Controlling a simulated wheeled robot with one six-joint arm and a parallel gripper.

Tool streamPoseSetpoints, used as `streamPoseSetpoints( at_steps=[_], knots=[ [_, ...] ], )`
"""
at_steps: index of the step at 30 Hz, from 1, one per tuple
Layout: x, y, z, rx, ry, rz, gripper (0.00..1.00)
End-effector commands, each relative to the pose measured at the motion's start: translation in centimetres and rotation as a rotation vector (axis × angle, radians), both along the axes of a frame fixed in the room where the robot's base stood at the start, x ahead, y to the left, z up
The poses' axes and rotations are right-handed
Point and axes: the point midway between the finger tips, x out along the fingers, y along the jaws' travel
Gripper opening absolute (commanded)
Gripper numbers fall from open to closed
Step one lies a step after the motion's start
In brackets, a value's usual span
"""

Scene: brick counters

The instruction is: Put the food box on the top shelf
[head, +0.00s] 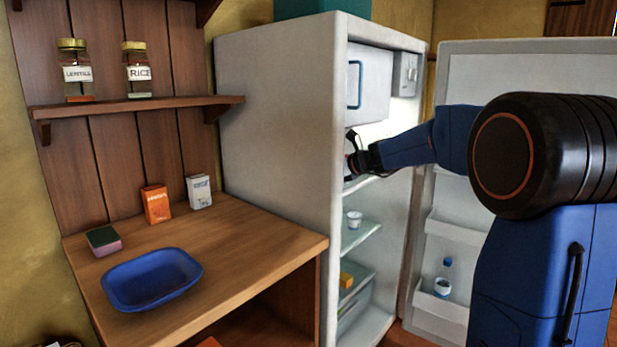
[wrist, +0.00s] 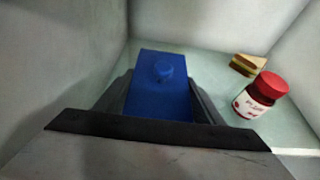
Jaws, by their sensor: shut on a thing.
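The food box (wrist: 158,90) is blue with a round blue knob on its face. It shows between the jaws of my gripper (wrist: 160,98) in the wrist view, and the gripper is shut on it. In the head view, my gripper (head: 353,163) is inside the open fridge, just above the top glass shelf (head: 360,184). The food box is hidden there behind the fridge's side wall. In the wrist view, the pale shelf (wrist: 212,85) lies under and beyond the box. I cannot tell whether the box touches it.
A red-lidded jar (wrist: 260,95) and a sandwich (wrist: 246,64) stand on the shelf right of the box. The fridge (head: 275,120) has its door (head: 450,220) open at the right. A counter with a blue dish (head: 150,280) is at left.

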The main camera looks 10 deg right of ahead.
Motion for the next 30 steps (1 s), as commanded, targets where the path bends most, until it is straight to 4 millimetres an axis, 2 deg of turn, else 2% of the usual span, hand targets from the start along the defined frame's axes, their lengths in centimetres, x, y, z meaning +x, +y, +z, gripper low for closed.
streamPoseSetpoints(
  at_steps=[12,17,30],
  knots=[
    [3.5,2.6,-0.1,0.001,0.000,0.002,0.35],
    [3.3,2.5,-1.4,0.001,0.001,-0.001,0.35],
    [3.3,2.4,-1.8,0.000,0.000,0.000,0.35]
  ],
)
